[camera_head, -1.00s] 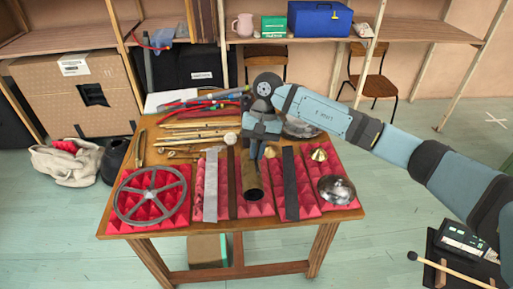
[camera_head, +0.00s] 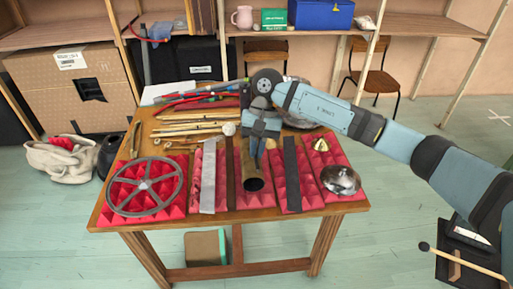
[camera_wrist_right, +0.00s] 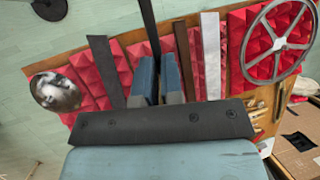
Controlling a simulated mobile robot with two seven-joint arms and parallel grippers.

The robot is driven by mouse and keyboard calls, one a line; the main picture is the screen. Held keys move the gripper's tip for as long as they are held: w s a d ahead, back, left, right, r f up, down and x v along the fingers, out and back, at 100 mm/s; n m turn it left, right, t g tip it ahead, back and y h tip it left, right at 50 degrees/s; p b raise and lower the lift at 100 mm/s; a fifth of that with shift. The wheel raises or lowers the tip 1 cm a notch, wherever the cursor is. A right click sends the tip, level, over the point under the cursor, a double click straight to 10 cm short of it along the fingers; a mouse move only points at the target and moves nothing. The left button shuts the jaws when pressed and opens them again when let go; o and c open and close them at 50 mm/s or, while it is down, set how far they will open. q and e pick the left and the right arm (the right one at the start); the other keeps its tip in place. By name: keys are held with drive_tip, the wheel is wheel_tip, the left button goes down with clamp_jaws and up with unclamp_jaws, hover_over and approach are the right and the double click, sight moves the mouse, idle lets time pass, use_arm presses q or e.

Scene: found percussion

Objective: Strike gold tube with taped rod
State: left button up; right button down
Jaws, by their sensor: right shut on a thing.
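The gold tube (camera_head: 250,170) lies on red foam on the table, its dark round opening facing me. It sits between a thin dark strip and a dark flat bar. My right gripper (camera_head: 257,152) is over the far part of the tube and hides some of it. In the wrist view, the right gripper (camera_wrist_right: 158,68) is shut on a thin dark rod (camera_wrist_right: 147,25), which I take as the taped rod. It points out past the fingers toward the table's near side. I cannot make out the tube there, nor whether rod and tube touch. My left gripper is out of view.
A spoked wheel (camera_head: 146,186) lies at the left, a grey bar (camera_head: 208,180) beside it. A dark bar (camera_head: 291,175), a small brass cone (camera_head: 320,144) and a shiny dome (camera_head: 341,180) lie right of the tube. Sticks and tools (camera_head: 190,128) cover the back. A mallet (camera_head: 455,260) lies low right.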

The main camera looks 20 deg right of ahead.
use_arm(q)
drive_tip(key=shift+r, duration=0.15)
use_arm(e)
wheel_tip(320, 180, down, 7)
drive_tip(key=w+g+b, duration=0.2)
drive_tip(key=b, duration=0.4)
drive_tip(key=shift+y, duration=0.3)
drive_tip(key=r+p, duration=0.2)
drive_tip(key=r, duration=0.2)
drive_tip(key=shift+d, duration=0.2)
wheel_tip(320, 180, up, 4)
drive_tip(key=shift+s+f+p, duration=0.1)
drive_tip(key=shift+f+p, duration=0.1)
drive_tip(key=shift+p, duration=0.15)
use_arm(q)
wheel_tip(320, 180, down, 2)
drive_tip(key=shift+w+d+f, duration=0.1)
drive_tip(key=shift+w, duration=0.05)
